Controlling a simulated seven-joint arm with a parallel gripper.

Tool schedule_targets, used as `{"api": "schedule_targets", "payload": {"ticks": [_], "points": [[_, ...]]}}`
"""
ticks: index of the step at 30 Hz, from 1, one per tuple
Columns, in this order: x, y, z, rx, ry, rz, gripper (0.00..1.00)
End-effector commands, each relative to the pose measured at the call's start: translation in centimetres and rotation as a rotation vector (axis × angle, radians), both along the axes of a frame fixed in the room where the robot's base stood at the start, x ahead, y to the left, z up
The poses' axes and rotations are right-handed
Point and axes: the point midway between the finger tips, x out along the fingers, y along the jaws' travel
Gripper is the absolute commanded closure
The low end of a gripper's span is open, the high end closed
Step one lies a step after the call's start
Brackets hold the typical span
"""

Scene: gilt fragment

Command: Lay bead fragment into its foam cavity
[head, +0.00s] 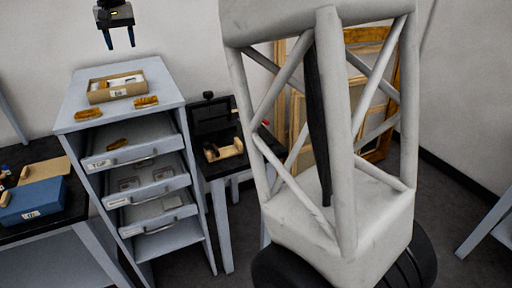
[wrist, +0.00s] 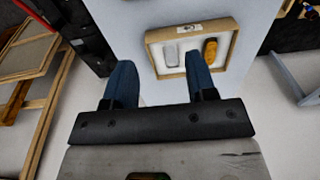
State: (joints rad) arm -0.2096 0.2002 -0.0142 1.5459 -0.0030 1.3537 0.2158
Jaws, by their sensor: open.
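Two gilt fragments lie on the cabinet top in the head view, one front left (head: 88,114) and one at the right (head: 146,101). I cannot tell which is the bead fragment. A shallow cardboard box (head: 117,97) with a front label sits behind them. In the wrist view the box (wrist: 150,58) holds a gold piece (wrist: 210,50) in its right part and a pale grey, seemingly empty cavity (wrist: 172,54) beside it. My gripper (head: 120,46) hangs above and behind the box, fingers down, open and empty. Its two blue fingers show in the wrist view (wrist: 161,88).
The cabinet's top drawer (head: 130,158) is pulled out and holds another gilt piece (head: 117,144). Lower drawers also jut out. A blue box (head: 32,201) stands on the left table. A black bench (head: 215,150) with a wooden piece stands right, and gilt frames lean behind my column.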

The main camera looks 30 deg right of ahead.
Motion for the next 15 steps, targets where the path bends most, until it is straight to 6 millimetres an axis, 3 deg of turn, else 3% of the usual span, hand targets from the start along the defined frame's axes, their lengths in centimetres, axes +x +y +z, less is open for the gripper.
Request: {"api": "schedule_targets", "payload": {"ticks": [15], "points": [[-13.0,-6.8,-1.4,0.003,-0.050,-0.006,0.48]]}}
